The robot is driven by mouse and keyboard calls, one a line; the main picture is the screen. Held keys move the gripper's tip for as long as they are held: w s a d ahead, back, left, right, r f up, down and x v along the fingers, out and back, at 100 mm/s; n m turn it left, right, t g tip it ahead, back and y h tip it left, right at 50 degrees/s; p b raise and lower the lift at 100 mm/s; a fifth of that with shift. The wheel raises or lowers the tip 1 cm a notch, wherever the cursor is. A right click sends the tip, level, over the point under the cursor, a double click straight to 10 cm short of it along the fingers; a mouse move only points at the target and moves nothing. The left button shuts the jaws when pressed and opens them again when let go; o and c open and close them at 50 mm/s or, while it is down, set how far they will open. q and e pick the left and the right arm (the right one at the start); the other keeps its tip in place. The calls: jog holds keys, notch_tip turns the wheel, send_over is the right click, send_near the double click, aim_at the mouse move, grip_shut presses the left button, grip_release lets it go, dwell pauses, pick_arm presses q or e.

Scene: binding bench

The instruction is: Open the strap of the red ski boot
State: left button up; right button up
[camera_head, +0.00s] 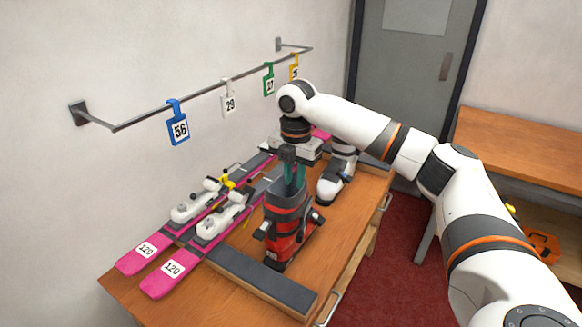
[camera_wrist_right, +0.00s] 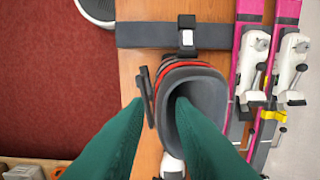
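The red ski boot (camera_head: 283,246) stands upright on the wooden bench, with a dark grey cuff and black buckles at its sides. In the right wrist view, its grey cuff (camera_wrist_right: 203,92) and opening lie below my fingers. My right gripper (camera_head: 294,188) reaches down to the cuff. A black piece with a white square (camera_wrist_right: 187,36) shows beyond the cuff. My left gripper is out of view.
Pink skis (camera_head: 160,249) with white bindings lie left of the boot. A white boot (camera_head: 335,180) stands behind it, near my right arm. A dark strip (camera_head: 262,279) crosses the bench front. A wall rail (camera_head: 150,115) carries numbered tags. Bench at right holds an orange box (camera_head: 541,246).

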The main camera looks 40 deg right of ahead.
aim_at(296, 211)
notch_tip(296, 211, down, 10)
jog(key=p, duration=0.1)
jog(key=shift+w, duration=0.15)
jog(key=shift+f, duration=0.1)
grip_shut()
dwell(1.4)
